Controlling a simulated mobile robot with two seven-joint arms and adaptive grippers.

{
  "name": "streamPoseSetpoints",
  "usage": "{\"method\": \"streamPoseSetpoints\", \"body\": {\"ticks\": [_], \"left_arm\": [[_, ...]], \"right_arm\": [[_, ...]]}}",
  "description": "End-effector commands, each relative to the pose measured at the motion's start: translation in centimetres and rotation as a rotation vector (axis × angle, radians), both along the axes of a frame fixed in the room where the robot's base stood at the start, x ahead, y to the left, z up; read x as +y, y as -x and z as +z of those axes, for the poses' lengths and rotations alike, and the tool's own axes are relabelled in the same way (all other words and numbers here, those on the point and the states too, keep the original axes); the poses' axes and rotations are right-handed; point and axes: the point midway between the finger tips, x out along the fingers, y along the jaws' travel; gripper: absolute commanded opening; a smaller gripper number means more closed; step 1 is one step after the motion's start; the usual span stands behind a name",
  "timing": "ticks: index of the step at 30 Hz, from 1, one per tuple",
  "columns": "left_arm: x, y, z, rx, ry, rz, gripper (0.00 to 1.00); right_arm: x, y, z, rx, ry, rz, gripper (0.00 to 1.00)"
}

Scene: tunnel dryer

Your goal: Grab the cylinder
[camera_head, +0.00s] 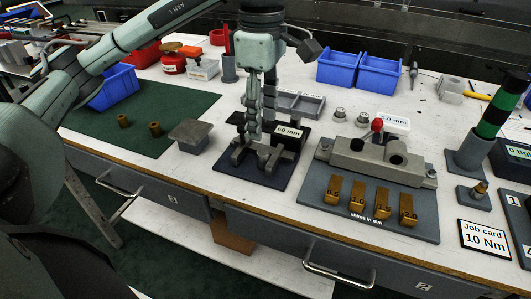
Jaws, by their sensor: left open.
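Two small brass cylinders (122,121) (155,129) stand upright on the green mat (195,100) at the left of the bench. A taller green and black cylinder (492,117) stands at the right in a grey holder. My left gripper (256,160) points down, open, over a dark base plate (262,181) in the middle of the bench. Grey metal shows around its fingertips, and I cannot tell whether they touch it. The gripper is apart from all these cylinders. My right gripper is not in view.
A block labelled 50 mm (288,137) stands close right of the gripper. A grey fixture (378,160) with a red knob and brass shims is further right. A grey square block (190,133) is left. Blue bins (338,69) stand behind. The green mat has free room.

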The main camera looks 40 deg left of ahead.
Motion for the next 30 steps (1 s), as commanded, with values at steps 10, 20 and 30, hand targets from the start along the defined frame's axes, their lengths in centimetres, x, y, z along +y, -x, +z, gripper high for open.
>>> {"method": "streamPoseSetpoints", "body": {"ticks": [10, 20, 30], "left_arm": [[-0.4, 0.4, -4.4, 0.006, 0.001, -0.002, 0.47], [-0.4, 0.4, -6.7, 0.001, 0.002, -0.001, 0.47], [-0.4, 0.4, -6.6, 0.001, 0.002, -0.001, 0.19]], "right_arm": [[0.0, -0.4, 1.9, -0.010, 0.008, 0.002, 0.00], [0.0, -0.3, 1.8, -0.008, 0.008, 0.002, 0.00], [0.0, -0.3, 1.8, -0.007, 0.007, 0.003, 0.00]]}}
